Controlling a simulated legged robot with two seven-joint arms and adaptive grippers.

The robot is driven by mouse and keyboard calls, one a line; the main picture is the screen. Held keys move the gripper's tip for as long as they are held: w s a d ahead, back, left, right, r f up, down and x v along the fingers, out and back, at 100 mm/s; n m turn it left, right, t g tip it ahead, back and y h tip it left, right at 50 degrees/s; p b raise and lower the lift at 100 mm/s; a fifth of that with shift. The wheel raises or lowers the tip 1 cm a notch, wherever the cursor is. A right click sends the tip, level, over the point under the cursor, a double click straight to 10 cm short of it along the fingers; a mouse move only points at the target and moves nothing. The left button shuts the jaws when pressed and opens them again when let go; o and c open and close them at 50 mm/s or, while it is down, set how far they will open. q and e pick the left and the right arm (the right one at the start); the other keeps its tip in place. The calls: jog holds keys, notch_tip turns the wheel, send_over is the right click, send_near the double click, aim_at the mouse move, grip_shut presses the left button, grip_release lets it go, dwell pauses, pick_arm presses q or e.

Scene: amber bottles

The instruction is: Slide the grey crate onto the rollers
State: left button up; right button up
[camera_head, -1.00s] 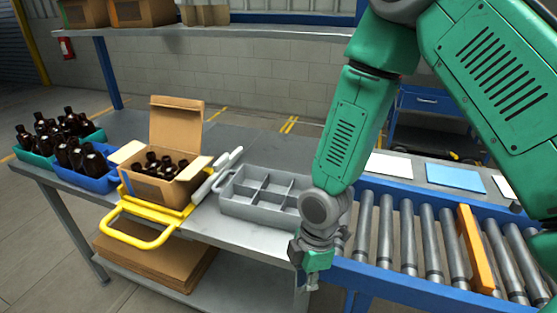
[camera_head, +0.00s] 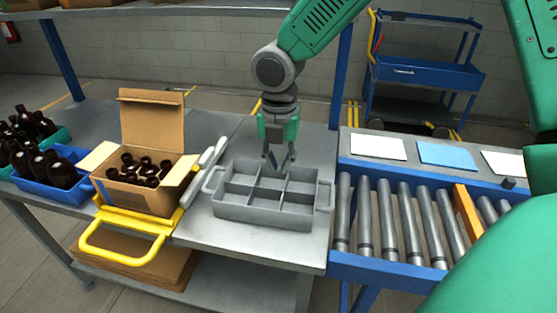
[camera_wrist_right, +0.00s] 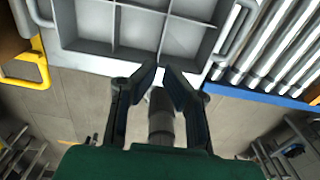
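The grey crate (camera_head: 262,213) sits on the grey table, left of the rollers (camera_head: 388,222). It is divided into several empty compartments and has a handle at each end. Its right end is near the table's right edge, apart from the rollers. My right gripper (camera_head: 279,168) points down over the crate's back middle part, holding nothing. Its fingers stand apart. The right wrist view also shows the gripper (camera_wrist_right: 160,72), with the crate (camera_wrist_right: 110,62) above the fingertips; I cannot tell whether they touch it. My left gripper is out of view.
An orange bar (camera_head: 467,212) crosses the rollers farther right. A cardboard box (camera_head: 150,197) of brown bottles, with a yellow handle frame (camera_head: 125,240), stands left of the crate. A blue bin (camera_head: 48,185) of bottles is farther left. White and blue sheets lie behind the rollers.

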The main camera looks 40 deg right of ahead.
aim_at(281, 207)
jog(key=f, duration=0.4)
jog(key=f+b, duration=0.1)
jog(key=f, duration=0.7)
jog(key=shift+d+f+b, duration=0.25)
jog(key=shift+d+b, duration=0.1)
jog(key=shift+b, duration=0.05)
jog(key=shift+a+f, duration=0.3)
jog(key=shift+f, duration=0.3)
jog(key=shift+d+f, duration=0.1)
jog(key=shift+d, duration=0.15)
jog(key=shift+s+d, duration=0.1)
jog(key=shift+d, duration=0.05)
grip_shut()
jog(key=shift+a, duration=0.2)
